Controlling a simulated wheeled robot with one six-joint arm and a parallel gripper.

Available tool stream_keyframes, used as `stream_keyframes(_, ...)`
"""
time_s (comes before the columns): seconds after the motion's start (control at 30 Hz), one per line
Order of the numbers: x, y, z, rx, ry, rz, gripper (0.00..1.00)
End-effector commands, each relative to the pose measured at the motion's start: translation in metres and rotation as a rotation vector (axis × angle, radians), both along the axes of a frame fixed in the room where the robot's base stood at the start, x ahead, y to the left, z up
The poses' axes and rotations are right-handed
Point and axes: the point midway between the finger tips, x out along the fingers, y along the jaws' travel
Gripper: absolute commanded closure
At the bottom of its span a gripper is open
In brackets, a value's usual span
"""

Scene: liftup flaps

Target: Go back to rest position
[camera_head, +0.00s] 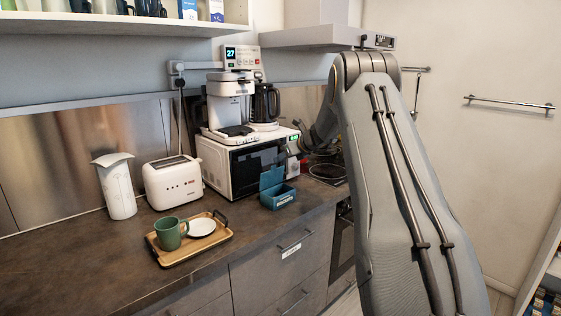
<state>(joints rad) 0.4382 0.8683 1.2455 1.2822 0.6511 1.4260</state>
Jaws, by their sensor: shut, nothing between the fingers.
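My arm (400,190) rises from the bottom right and bends at its elbow at the top. Part of my farther arm links (326,115) shows behind it, beside the microwave. No part of my arm is seen touching the box.
A white microwave (218,172) with a coffee maker (232,100) on top stands behind the box. A toaster (172,182), a white container (116,186) and a wooden tray (180,257) with a green mug (170,233) are left. A range hood (310,37) hangs above.

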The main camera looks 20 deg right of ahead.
Motion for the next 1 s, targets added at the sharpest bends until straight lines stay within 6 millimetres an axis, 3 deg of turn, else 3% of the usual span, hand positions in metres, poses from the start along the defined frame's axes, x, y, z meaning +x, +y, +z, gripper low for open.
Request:
stream_keyframes(0.03,-0.003,0.000,0.012,-0.001,-0.001,0.001,1.00)
stream_keyframes(0.33,-0.015,-0.002,0.057,0.000,0.000,0.007,1.00)
stream_keyframes(0.5,-0.018,-0.005,0.067,0.000,0.000,0.006,1.00)
stream_keyframes(0.67,-0.022,0.000,0.065,-0.022,0.006,0.024,1.00)
stream_keyframes(0.77,-0.037,0.023,0.056,-0.117,0.028,0.108,1.00)
stream_keyframes(0.87,-0.070,0.064,0.039,-0.292,0.063,0.280,1.00)
stream_keyframes(1.0,-0.141,0.125,0.011,-0.588,0.100,0.618,1.00)
